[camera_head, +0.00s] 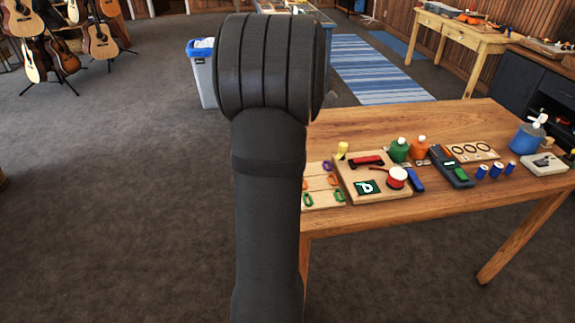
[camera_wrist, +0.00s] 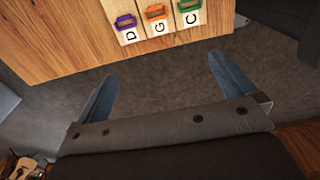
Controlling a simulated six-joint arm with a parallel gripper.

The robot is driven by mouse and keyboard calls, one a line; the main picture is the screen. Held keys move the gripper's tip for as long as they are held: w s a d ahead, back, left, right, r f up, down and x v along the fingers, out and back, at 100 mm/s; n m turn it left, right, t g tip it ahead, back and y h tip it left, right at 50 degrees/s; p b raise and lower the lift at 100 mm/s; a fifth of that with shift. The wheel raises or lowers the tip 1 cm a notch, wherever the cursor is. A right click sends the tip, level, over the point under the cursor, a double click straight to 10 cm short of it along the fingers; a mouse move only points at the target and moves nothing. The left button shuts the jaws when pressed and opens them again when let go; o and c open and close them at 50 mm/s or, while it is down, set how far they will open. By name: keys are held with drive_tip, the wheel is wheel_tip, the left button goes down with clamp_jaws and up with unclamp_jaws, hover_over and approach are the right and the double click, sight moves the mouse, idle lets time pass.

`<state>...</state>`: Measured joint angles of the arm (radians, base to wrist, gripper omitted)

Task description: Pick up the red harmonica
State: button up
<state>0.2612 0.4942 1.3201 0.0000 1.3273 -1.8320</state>
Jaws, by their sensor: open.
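A red and dark bar that looks like the red harmonica (camera_head: 367,161) lies on a light wooden board (camera_head: 352,185) on the workbench. It is not in the wrist view. My gripper (camera_wrist: 161,72) is open and empty in the wrist view, its two blue-grey fingers wide apart over the floor, just off the table edge. The gripper itself does not show in the head view, where my dark arm stands up in front of the table's left end. The harmonica and gripper are apart.
The workbench (camera_head: 400,218) also holds a red spool (camera_head: 397,178), a green bottle (camera_head: 399,150), an orange bottle (camera_head: 419,148), a dark device (camera_head: 450,167) and blue cylinders (camera_head: 481,172). Purple, orange and green pieces sit on lettered cards (camera_wrist: 159,27) at the edge. The table's front strip is clear.

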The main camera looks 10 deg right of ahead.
drive_tip(key=shift+c, duration=0.2)
idle(0.3)
drive_tip(key=c, duration=1.1)
drive_tip(key=shift+o, duration=0.2)
drive_tip(key=h, duration=0.4)
approach(366, 158)
drive_tip(key=shift+s+x, duration=0.2)
drive_tip(key=shift+x, duration=4.05)
drive_tip(key=shift+w+f, duration=0.1)
drive_tip(key=shift+f, duration=0.15)
clamp_jaws()
